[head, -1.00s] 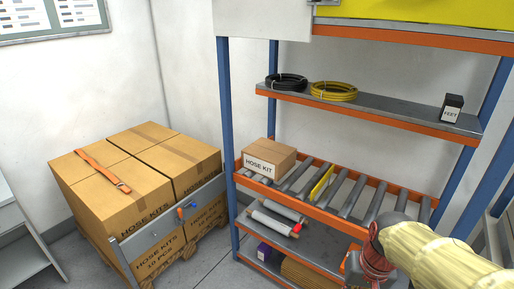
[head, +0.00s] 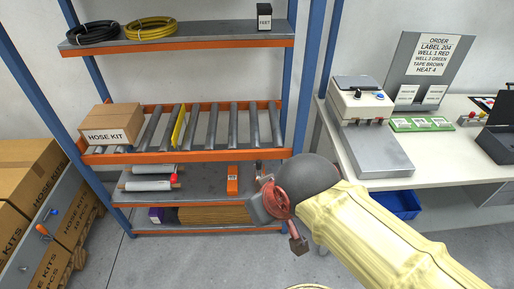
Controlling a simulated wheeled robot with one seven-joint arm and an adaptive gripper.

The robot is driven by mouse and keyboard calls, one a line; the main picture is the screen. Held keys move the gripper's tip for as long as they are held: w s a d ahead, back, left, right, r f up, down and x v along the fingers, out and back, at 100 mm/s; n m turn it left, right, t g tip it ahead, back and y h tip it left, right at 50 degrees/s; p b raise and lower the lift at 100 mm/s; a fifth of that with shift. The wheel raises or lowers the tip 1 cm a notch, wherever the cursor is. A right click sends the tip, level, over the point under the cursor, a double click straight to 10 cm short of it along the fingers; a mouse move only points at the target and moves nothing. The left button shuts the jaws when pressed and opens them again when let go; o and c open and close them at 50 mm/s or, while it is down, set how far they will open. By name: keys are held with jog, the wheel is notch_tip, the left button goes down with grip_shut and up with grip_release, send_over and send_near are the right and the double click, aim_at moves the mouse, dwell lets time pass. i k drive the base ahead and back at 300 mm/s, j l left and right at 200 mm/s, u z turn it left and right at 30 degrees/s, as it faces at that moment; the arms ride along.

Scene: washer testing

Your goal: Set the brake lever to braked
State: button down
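A grey metal rail (head: 38,240) stands in front of the stacked cartons at the left edge of the head view. It carries a small blue-tipped part (head: 54,212) and an orange-tipped part (head: 41,229). Neither has a readable label, so I cannot tell whether one is the brake lever. My gripper (head: 298,246) is at the lower centre, at the end of my yellow-sleeved arm, far to the right of the rail. It is partly hidden by my wrist and a reddish cable, and its fingers cannot be made out. Nothing is visibly held.
A blue-and-orange rack (head: 195,156) holds a hose kit box (head: 109,122) on rollers beside a yellow divider (head: 178,128). A white bench (head: 440,150) with a sealing machine (head: 362,104) stands at right. Grey floor (head: 190,262) is open in front of the rack.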

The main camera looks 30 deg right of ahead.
aim_at(259, 163)
jog(key=z, duration=0.65)
jog(key=i+l+z, duration=0.2)
jog(key=i, duration=1.1)
jog(key=j, duration=0.1)
